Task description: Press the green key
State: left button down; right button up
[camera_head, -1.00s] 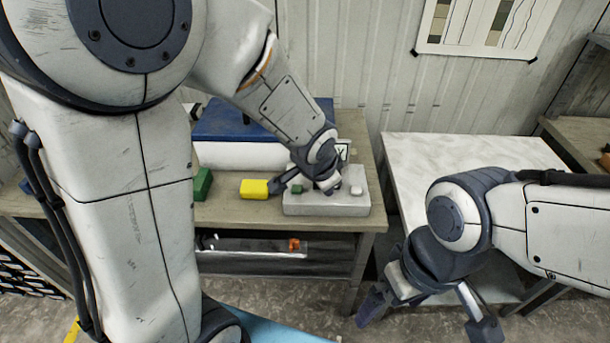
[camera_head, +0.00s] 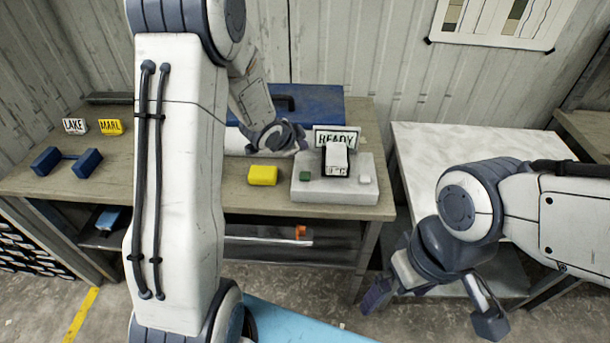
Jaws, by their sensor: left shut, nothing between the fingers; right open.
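The green key (camera_head: 306,175) is a small green block on the left part of a pale grey box (camera_head: 330,192) on the workbench. A small white key (camera_head: 365,179) is at the box's right end. Between them stands a black-and-white block (camera_head: 336,160) with small, unclear lettering. A sign reading READY (camera_head: 337,138) is behind it. My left gripper (camera_head: 292,140) is shut and empty, behind and above the green key, apart from it. Its fingertips are hard to make out. My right gripper (camera_head: 432,312) is open and empty, low in front of the white table.
A yellow block (camera_head: 263,175) lies left of the box. A blue-lidded case (camera_head: 315,100) is behind. LAKE (camera_head: 75,126) and MARL (camera_head: 110,127) tags and a dark blue dumbbell-shaped piece (camera_head: 67,161) are at the left. The white-topped table (camera_head: 480,150) is clear.

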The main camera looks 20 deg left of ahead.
aim_at(302, 177)
pick_arm(q)
notch_tip(302, 177, down, 9)
jog(key=b, duration=0.7)
jog(key=shift+r, duration=0.2)
dwell(1.4)
jog(key=shift+f+b, duration=0.35)
jog(key=shift+b, duration=0.25)
jog(key=shift+f+b, duration=0.5)
jog(key=shift+f, duration=0.05)
dwell(0.4)
jog(key=shift+r, duration=0.1)
jog(key=shift+r+p, duration=0.85)
jog(key=shift+p, duration=0.05)
jog(key=shift+r, duration=0.1)
notch_tip(302, 177, up, 5)
jog(key=p, duration=0.4)
jog(key=shift+p, duration=0.35)
